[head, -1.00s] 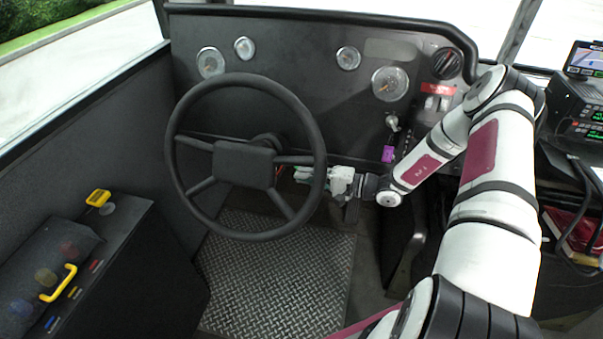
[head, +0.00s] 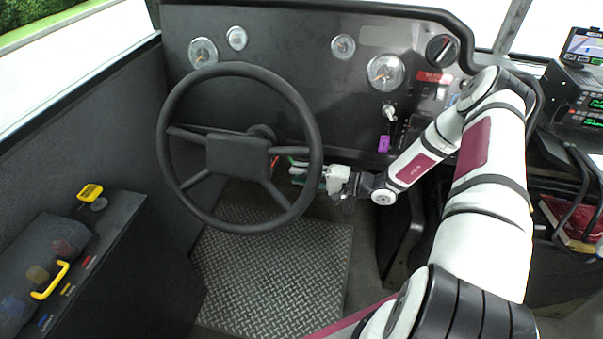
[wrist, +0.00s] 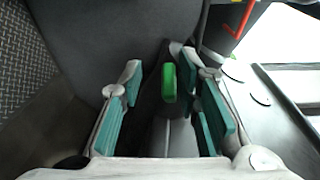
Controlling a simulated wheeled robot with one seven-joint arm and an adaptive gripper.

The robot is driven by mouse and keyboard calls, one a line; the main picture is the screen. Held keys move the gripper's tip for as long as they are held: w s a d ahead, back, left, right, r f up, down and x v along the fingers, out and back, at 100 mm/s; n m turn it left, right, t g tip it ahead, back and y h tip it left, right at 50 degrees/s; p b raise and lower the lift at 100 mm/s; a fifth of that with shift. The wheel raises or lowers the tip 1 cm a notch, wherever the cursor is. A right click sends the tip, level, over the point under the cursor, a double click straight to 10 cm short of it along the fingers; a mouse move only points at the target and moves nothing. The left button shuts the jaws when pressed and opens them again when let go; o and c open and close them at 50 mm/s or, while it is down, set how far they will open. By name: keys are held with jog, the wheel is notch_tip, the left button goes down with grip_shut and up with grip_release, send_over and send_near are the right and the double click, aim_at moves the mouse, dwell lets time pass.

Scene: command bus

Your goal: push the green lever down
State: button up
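The green lever (wrist: 169,82) shows in the wrist view as a bright green handle on a dark stalk. My gripper (wrist: 160,72) is open, with teal-padded fingers to the left and right of the lever. The lever appears between the fingers in the picture; I cannot tell how deep it sits between them, and no contact shows. In the head view my gripper (head: 300,168) is beside the steering column, partly hidden by the steering wheel's right rim. I cannot make out the lever clearly there.
The steering wheel (head: 238,158) stands close in front of my fingers. The dashboard (head: 290,75) is behind, with a purple tag (head: 384,144) hanging to the right. A side console (head: 95,255) with yellow handles is at the left. A red part (wrist: 238,22) shows upper right in the wrist view.

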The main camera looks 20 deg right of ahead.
jog(key=shift+d+r, duration=0.1)
jog(key=shift+r, duration=0.05)
jog(key=f+v, duration=0.1)
jog(key=v, duration=1)
jog(key=shift+s+d+r, duration=0.25)
jog(key=shift+s+r, duration=0.05)
jog(key=shift+r, duration=0.2)
